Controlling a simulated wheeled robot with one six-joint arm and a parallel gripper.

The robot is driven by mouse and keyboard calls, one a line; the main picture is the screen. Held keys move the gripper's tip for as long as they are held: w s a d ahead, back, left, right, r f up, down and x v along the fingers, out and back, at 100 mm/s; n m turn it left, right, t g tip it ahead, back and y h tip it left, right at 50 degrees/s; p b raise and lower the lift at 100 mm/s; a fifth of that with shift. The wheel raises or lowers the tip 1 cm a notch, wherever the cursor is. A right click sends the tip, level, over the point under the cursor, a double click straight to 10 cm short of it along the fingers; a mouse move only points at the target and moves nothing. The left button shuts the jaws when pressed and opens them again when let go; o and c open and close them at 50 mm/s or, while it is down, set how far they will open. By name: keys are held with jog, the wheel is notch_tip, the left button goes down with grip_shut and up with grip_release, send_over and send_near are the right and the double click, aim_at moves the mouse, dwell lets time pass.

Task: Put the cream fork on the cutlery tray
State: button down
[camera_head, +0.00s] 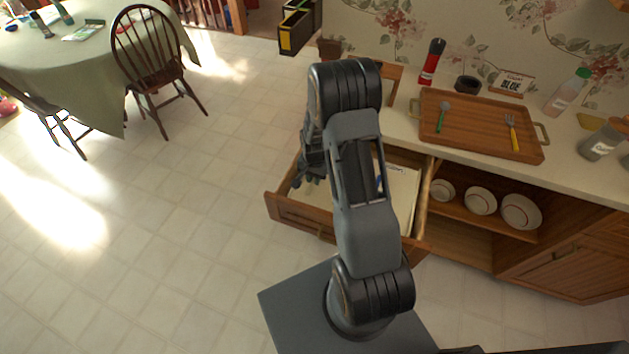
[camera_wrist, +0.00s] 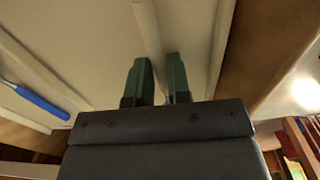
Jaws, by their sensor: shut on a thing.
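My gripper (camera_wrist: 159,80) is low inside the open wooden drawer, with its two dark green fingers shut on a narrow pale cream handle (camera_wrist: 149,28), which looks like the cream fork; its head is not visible. In the head view my gripper (camera_head: 308,172) is over the drawer's left part, largely hidden by my arm, and the fork cannot be made out. The wooden tray (camera_head: 465,141) with side handles, apparently the cutlery tray, lies on the counter at the right. A green-handled spoon (camera_head: 442,119) and a yellow-handled fork (camera_head: 512,133) lie on it.
The drawer (camera_head: 290,212) has pale dividers. A blue-handled utensil (camera_wrist: 38,102) lies in it, left of my gripper. A red bottle (camera_head: 432,62), a dark bowl (camera_head: 467,84) and a sign (camera_head: 512,83) stand behind the tray. Bowls (camera_head: 480,201) sit in the open cupboard below.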

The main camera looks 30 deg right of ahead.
jog(key=shift+f, duration=0.3)
jog(key=shift+f, duration=0.15)
jog(key=c, duration=1.1)
grip_release()
notch_tip(320, 180, up, 12)
jog(key=shift+s+a+r+n+t, duration=0.65)
jog(key=shift+s+a+r+n, duration=0.95)
jog(key=shift+s+r, duration=1.1)
jog(key=shift+s+a+r+n+t, duration=0.7)
jog(key=shift+s+a+r+n, duration=0.85)
jog(key=shift+s+r, duration=1.15)
jog(key=shift+s+a+r+n+t, duration=0.65)
jog(key=shift+s+a+r+n, duration=0.95)
jog(key=shift+s+r, duration=1.1)
jog(key=shift+w+d, duration=0.1)
jog(key=shift+d, duration=0.05)
